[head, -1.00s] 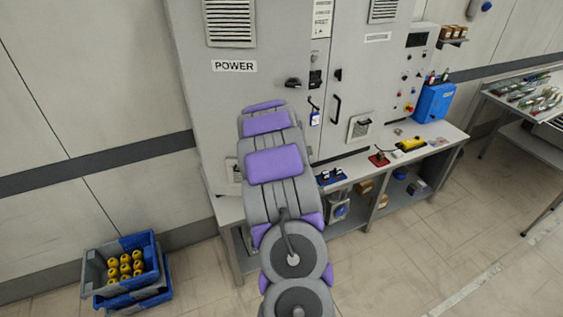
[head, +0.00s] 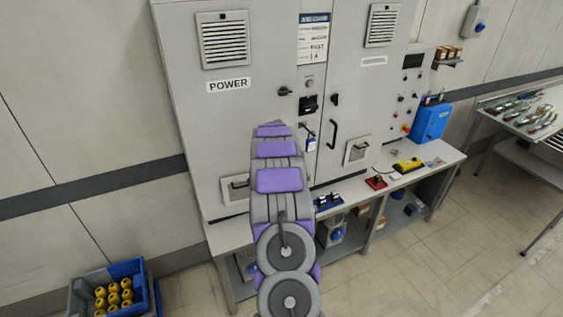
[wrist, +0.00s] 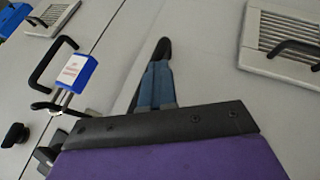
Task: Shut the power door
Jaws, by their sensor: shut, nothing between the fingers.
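The power door (head: 185,130) is the grey left door of the cabinet, with a POWER label, an upper vent and a black knob (head: 284,91) near its right edge. It looks flush or nearly flush with the cabinet front; a small gap cannot be ruled out. My gripper (wrist: 162,48) is shut and empty, in front of a pale grey panel in the wrist view. Whether the fingertips touch the panel is unclear. My arm hides the gripper and the door's lower right part in the head view. A blue padlock tag (wrist: 77,72) hangs left of my gripper.
A bench (head: 430,165) runs below the cabinet, with a yellow device (head: 407,165) and a blue box (head: 430,122) on it.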

